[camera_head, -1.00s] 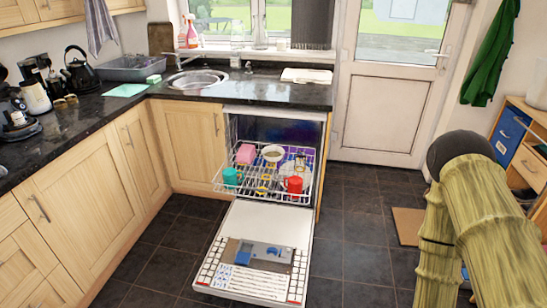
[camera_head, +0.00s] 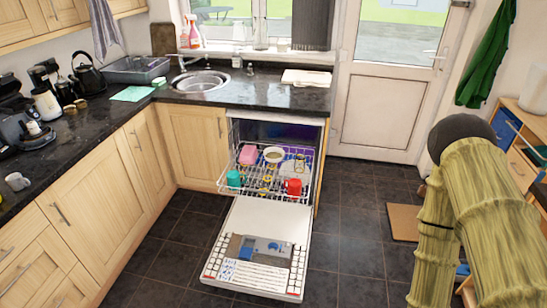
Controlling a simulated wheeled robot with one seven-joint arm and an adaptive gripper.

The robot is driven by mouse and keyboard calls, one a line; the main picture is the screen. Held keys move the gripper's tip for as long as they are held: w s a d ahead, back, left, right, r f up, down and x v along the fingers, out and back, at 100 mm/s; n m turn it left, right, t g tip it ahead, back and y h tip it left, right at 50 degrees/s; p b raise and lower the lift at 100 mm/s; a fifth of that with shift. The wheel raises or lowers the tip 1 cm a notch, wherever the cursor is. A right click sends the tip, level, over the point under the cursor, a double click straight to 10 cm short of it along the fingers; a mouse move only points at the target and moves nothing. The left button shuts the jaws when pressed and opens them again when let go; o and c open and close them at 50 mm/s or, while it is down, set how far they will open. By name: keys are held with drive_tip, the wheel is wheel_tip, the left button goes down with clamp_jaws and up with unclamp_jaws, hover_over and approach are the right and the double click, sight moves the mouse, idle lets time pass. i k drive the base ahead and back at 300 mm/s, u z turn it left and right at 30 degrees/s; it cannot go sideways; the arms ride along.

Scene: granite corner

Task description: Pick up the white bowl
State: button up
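A white bowl (camera_head: 274,154) sits in the pulled-out upper rack (camera_head: 262,190) of the open dishwasher, toward the back middle. A pink item (camera_head: 248,155) is to its left. A red mug (camera_head: 293,187) and a teal cup (camera_head: 233,179) stand nearer the front of the rack. My arm shows at the right, but my gripper is not in view.
The dishwasher door (camera_head: 258,250) is folded down, low over the floor in front of the rack. Dark worktop (camera_head: 255,93) runs above it and along the left. Tiled floor (camera_head: 345,235) is clear right of the door. A wooden shelf unit (camera_head: 520,150) stands at the right.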

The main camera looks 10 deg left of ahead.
sight(274, 155)
drive_tip(key=k, duration=1.6)
drive_tip(key=z, duration=0.65)
drive_tip(key=i, duration=5.05)
drive_tip(key=u, duration=2.8)
